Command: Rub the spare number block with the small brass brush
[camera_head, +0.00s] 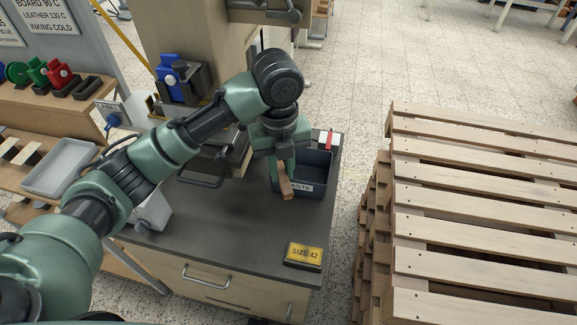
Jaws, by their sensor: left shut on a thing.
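My left arm comes in from the left and reaches over the dark worktop. My left gripper (284,158) points down and is shut on a brown, wooden-looking piece (286,186), which I take to be the small brass brush. It hangs in front of the waste bin; I see no bristles. I cannot make out the spare number block for certain. A yellow "SIZE 42" plate on a black base (303,255) lies near the front right of the worktop. My right gripper is not in view.
The dark bin labelled waste (318,172) stands close behind the gripper. A press with a handle (203,182) is behind my arm. Stacked wooden pallets (470,190) stand right of the cabinet. The worktop's front middle (235,235) is clear. A grey tray (58,168) is at left.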

